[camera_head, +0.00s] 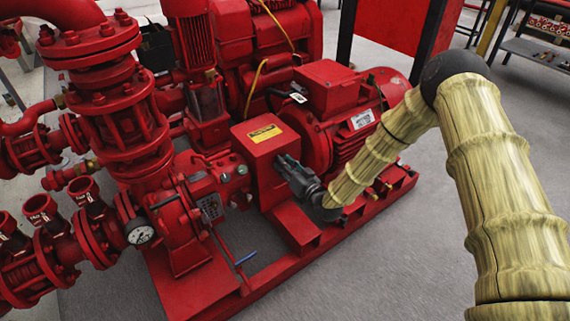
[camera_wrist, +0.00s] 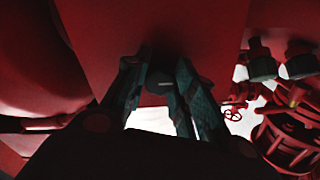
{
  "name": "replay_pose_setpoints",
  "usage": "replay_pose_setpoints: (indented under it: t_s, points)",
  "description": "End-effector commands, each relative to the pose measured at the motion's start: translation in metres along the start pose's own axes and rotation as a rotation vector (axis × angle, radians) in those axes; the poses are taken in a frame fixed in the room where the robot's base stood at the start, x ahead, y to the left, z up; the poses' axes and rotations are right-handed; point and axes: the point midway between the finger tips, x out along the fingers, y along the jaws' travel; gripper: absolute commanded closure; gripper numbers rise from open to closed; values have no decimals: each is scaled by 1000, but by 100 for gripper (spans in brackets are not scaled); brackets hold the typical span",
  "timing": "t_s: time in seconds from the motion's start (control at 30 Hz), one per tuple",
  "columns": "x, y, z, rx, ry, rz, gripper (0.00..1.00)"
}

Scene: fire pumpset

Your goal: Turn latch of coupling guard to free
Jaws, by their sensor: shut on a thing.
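The coupling guard (camera_head: 254,137) is a red box with a yellow warning label (camera_head: 264,133) on its sloped top, between the pump and the motor. In the wrist view the guard's red face (camera_wrist: 160,25) fills the upper middle. My gripper (camera_head: 284,163) reaches the guard's right side from the right. In the wrist view my gripper (camera_wrist: 159,75) has its two dark fingers on either side of a small dark piece with a light edge, which looks like the latch (camera_wrist: 160,86). The gripper is shut on it. The latch is mostly hidden by the fingers, so its angle cannot be told.
The red motor (camera_head: 335,115) stands right behind my gripper. Red pump pipes and a gauge (camera_head: 141,234) are at the left. The red base frame (camera_head: 300,232) runs below the guard. The grey floor (camera_head: 390,260) at the front right is clear.

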Motion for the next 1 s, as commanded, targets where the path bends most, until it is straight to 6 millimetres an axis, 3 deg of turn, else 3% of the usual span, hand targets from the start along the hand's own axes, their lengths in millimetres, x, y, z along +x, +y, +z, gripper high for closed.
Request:
replay_pose_setpoints:
  t_s: [0.43, 0.47, 0.57, 1.0]
  points:
    - [-1, 1, 2, -7, -3, 2, 98]
    - [-1, 1, 2, -7, -3, 2, 68]
    - [-1, 1, 2, -7, -3, 2, 52]
    - [-7, 1, 1, -7, -2, 1, 52]
